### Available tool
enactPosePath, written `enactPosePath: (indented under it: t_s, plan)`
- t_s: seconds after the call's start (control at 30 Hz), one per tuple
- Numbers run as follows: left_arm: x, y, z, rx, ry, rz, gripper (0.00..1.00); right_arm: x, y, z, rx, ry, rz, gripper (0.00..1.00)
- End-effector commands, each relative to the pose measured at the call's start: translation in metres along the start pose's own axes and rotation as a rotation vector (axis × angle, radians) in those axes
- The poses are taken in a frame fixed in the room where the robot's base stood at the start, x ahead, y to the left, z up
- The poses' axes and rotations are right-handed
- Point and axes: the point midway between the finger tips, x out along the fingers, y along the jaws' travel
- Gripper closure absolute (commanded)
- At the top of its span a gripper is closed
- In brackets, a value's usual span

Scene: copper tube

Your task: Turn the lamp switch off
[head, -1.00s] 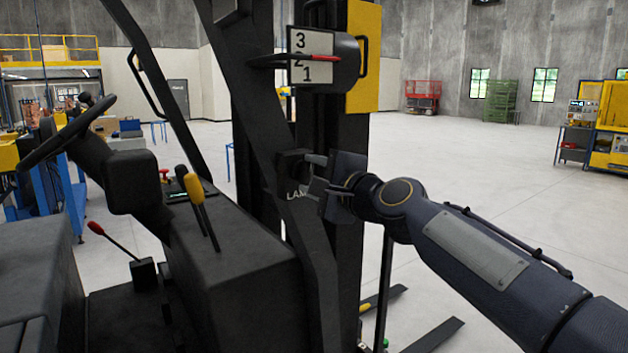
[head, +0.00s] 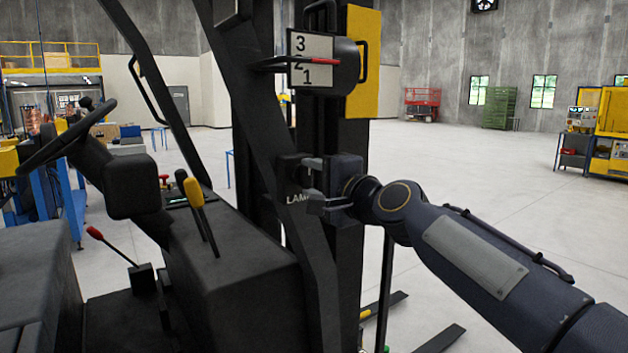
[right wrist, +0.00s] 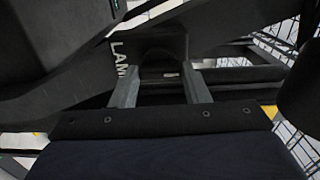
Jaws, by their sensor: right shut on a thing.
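The lamp switch (head: 288,165) is a black block on the slanted black post of the forklift, just above the white LAMP label (head: 296,198). My right gripper (head: 308,182) reaches it from the right and is shut on it, one finger above the other. In the right wrist view the dark switch (right wrist: 160,42) lies between the tips of the two grey fingers (right wrist: 160,85), with the label (right wrist: 121,60) to its left. The switch's lever is partly hidden, and I cannot tell its position. My left gripper is not in view.
The forklift's mast has a numbered plate (head: 311,60) and a yellow panel (head: 363,62) above my right gripper. Levers with yellow grips (head: 194,192) and a steering wheel (head: 66,138) are at left. Open floor (head: 480,190) lies to the right.

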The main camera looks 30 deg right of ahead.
Motion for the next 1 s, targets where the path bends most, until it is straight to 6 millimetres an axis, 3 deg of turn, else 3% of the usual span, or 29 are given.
enactPosePath:
  t_s: [0.03, 0.2, 0.53, 1.0]
  plan:
    - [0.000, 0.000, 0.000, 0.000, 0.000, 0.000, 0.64, 0.000, 0.001, 0.000, -0.005, -0.001, 0.003, 0.56]
    - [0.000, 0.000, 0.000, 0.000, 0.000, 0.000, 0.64, 0.000, 0.001, 0.000, -0.003, -0.001, 0.002, 0.36]
    - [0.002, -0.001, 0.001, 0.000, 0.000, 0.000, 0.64, -0.005, 0.001, 0.000, -0.002, 0.001, 0.000, 0.36]
    - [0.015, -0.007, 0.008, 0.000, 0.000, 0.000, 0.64, -0.073, 0.001, 0.000, -0.003, 0.001, 0.000, 0.36]
